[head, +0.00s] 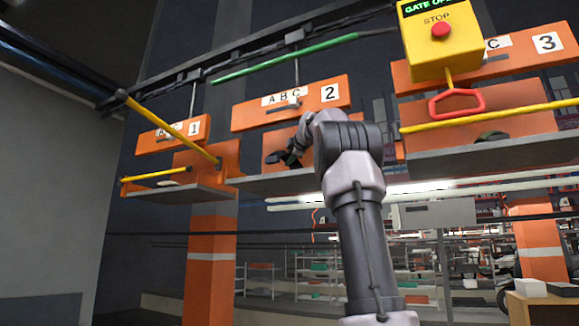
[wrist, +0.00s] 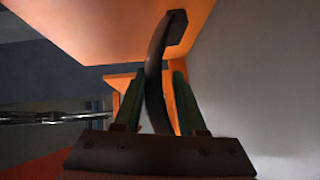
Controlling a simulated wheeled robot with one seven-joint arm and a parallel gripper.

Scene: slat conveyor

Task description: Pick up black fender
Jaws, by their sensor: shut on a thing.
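The black fender (wrist: 156,70) is a dark, curved, narrow strip that rises between my fingers in the wrist view. Its upper end bends to the right. My gripper (wrist: 158,88) has green fingers, one on each side of the fender, and is shut on it. In the head view my gripper (head: 290,158) is at the middle carrier, marked 2, just above its grey shelf (head: 262,184) and in front of its orange back panel. A small dark part of the fender (head: 273,157) shows at its left. The fender's lower end is hidden by my gripper.
Carrier 1 (head: 173,138) hangs at left with a pale item on its shelf and yellow bars. Carrier 3 (head: 520,58) hangs at right with a dark green item (head: 492,136) behind a yellow bar (head: 500,115). A yellow stop box (head: 440,45) hangs before it.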

